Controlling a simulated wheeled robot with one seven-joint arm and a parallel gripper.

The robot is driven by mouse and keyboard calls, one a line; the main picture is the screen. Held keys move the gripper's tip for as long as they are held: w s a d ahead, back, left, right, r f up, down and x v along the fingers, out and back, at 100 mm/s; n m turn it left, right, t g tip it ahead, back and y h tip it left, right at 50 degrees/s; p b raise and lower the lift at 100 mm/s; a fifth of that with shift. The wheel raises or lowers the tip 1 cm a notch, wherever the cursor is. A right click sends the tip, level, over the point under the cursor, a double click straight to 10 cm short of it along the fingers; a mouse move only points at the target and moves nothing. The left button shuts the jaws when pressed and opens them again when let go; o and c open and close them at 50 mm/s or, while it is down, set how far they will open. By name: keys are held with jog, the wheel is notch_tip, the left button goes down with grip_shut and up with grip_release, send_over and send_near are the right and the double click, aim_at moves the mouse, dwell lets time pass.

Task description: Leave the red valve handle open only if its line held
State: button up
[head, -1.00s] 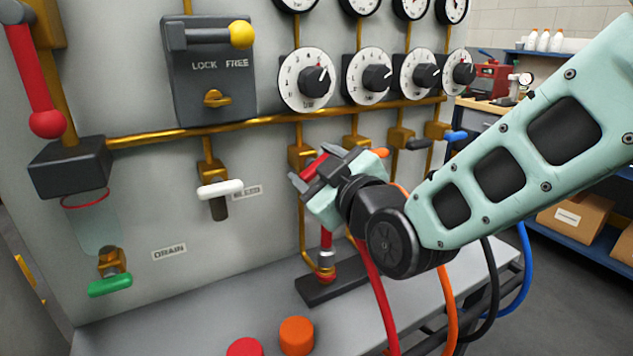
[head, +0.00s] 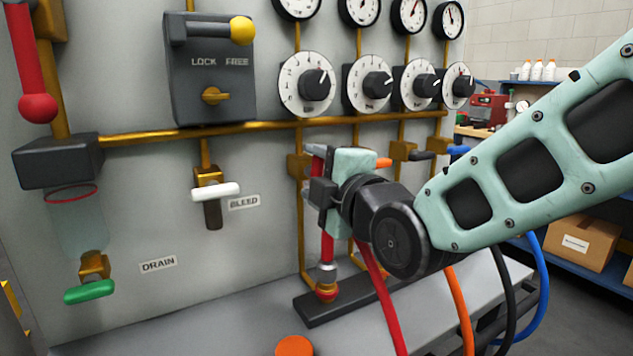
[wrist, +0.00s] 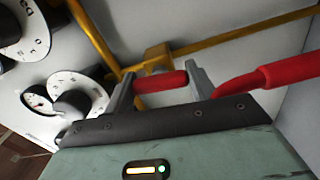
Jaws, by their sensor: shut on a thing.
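My gripper (head: 318,175) is at the leftmost valve of the row under the dials. In the wrist view my gripper (wrist: 160,84) has its two fingers on either end of the short red valve handle (wrist: 160,82), shut on it. In the head view the handle is mostly hidden by my gripper, with a little red (head: 317,150) showing at the top. The red line's dial (head: 306,84) and the gauge above it (head: 298,5) are in the head view; the gauge is cut off by the top edge, so its reading cannot be told.
Orange (head: 383,163), black (head: 422,155) and blue (head: 458,149) handles stand to the right. A red hose (head: 380,300) hangs just below my gripper. The white bleed handle (head: 216,191), green drain handle (head: 90,291) and yellow-knobbed lever (head: 241,30) are to the left.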

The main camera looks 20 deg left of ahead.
jog(key=shift+n, duration=0.7)
jog(key=o, duration=1)
jog(key=v, duration=1.7)
jog(key=shift+s+d+b, duration=0.15)
jog(key=shift+d+b, duration=0.1)
jog(key=shift+b, duration=0.1)
